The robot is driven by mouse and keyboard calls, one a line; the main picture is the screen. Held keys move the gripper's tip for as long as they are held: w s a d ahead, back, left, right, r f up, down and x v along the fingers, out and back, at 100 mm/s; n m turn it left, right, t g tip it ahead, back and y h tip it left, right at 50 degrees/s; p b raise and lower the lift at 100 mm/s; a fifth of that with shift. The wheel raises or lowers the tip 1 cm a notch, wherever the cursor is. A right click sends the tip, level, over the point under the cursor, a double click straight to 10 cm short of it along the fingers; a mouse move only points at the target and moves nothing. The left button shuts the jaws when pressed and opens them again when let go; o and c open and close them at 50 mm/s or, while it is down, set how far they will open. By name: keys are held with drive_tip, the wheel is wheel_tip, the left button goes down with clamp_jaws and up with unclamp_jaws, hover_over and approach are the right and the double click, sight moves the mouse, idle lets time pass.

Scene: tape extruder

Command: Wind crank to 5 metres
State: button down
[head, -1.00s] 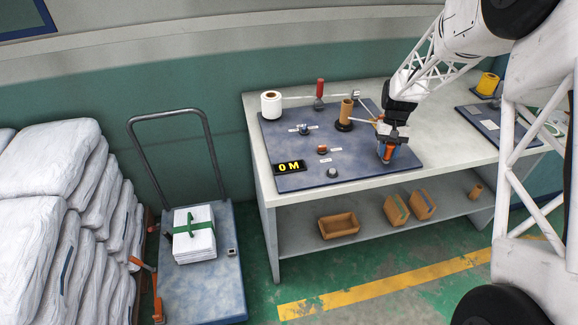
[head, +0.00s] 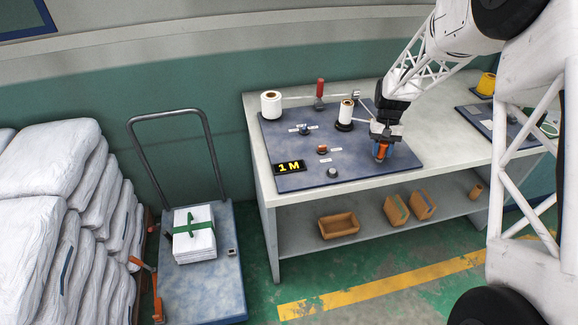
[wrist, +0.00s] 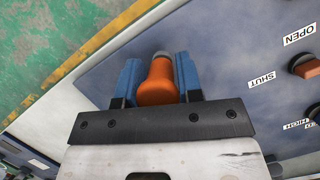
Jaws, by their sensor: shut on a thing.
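My gripper (head: 382,149) is shut on an orange crank handle (wrist: 158,82) at the right side of the blue machine board; its blue fingers stand on both sides of the handle in the wrist view. The orange handle also shows below the gripper in the head view (head: 379,154). The crank's arm and hub are mostly hidden by the gripper. The black display (head: 289,168) reads "1 M" in yellow. A white tape roll (head: 271,104) stands at the board's back left. A second spool (head: 346,112), wound in white, stands on a black base near the middle.
On the board are a red-handled lever (head: 320,92), a blue knob (head: 304,129), an orange-brown knob (head: 322,149) and a grey knob (head: 332,172). The wrist view shows labels "OPEN" and "SHUT" by an orange knob (wrist: 308,66). Small boxes (head: 338,225) lie on the lower shelf.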

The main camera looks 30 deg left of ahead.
drive_tip(key=shift+a, duration=0.15)
drive_tip(key=shift+w+a, duration=0.15)
drive_tip(key=shift+a, duration=0.6)
drive_tip(key=shift+w+a, duration=0.4)
drive_tip(key=shift+a, duration=0.45)
drive_tip(key=shift+w+a+r, duration=0.1)
drive_tip(key=shift+w+a, duration=0.55)
drive_tip(key=shift+w, duration=0.05)
idle(0.3)
